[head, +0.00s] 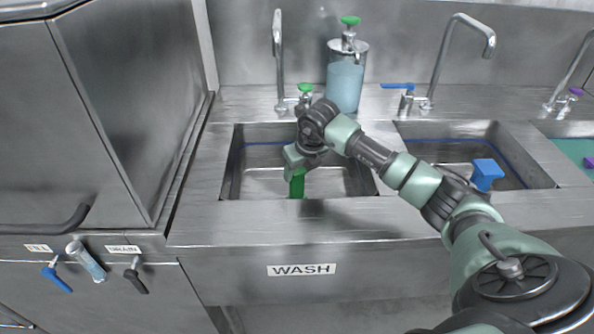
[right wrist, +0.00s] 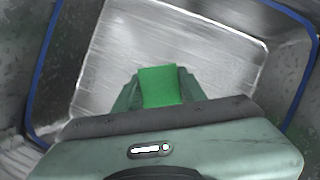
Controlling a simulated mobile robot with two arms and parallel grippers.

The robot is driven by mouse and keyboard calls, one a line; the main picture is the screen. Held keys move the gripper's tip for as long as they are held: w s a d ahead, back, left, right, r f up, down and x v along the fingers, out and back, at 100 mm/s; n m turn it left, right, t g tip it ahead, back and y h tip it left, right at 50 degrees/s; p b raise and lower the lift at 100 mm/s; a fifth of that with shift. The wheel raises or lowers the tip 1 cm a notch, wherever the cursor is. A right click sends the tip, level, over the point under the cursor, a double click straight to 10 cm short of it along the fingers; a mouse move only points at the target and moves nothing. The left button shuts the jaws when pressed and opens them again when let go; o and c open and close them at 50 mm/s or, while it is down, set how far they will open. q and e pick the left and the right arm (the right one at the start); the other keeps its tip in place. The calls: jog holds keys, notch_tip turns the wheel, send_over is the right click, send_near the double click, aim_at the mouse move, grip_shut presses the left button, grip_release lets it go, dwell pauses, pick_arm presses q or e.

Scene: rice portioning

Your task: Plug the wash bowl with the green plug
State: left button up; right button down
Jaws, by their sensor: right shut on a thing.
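The wash bowl (head: 352,183) is the left metal sink, above the label WASH. A blue line runs around its inner wall. My right gripper (head: 296,172) is over the left part of this bowl, pointing down. It is shut on the green plug (head: 297,187), which hangs below the fingers. In the right wrist view the green plug (right wrist: 158,86) sits between the two fingertips, with the bowl's bare floor (right wrist: 120,50) beyond it. The drain hole is not visible. I cannot tell whether the plug touches the floor. My left gripper is not in view.
The middle sink (head: 440,160) holds a blue plug (head: 487,174). A third sink with green contents (head: 575,150) is at the right. Taps (head: 278,60) and a soap dispenser (head: 346,80) stand behind the bowls. A large metal machine (head: 110,90) stands at the left.

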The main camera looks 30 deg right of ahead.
dwell(0.7)
jog(key=c, duration=0.7)
grip_release()
jog(key=shift+c, duration=0.2)
notch_tip(320, 180, up, 20)
jog(key=p, duration=1.2)
jog(key=shift+p, duration=0.3)
jog(key=shift+f, duration=0.1)
